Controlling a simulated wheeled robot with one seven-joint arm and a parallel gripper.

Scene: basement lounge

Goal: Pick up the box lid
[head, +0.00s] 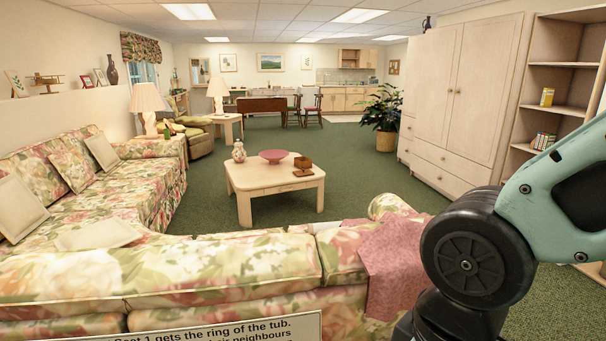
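A small brown wooden box (303,162) stands on the right part of the low, pale wooden coffee table (258,184). A thin, flat brown piece lies at its near side; it is too small to tell whether this is the box lid or part of the box. My gripper is not in view. Only links of my arm show at the right, well in front of the table and apart from the box.
A pink bowl (273,156) and a patterned vase (239,152) share the tabletop. A floral sofa (230,268) lies between me and the table, with a pink cloth (396,262) over it. Green carpet (362,180) is free right of the table, before the wardrobe (462,95).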

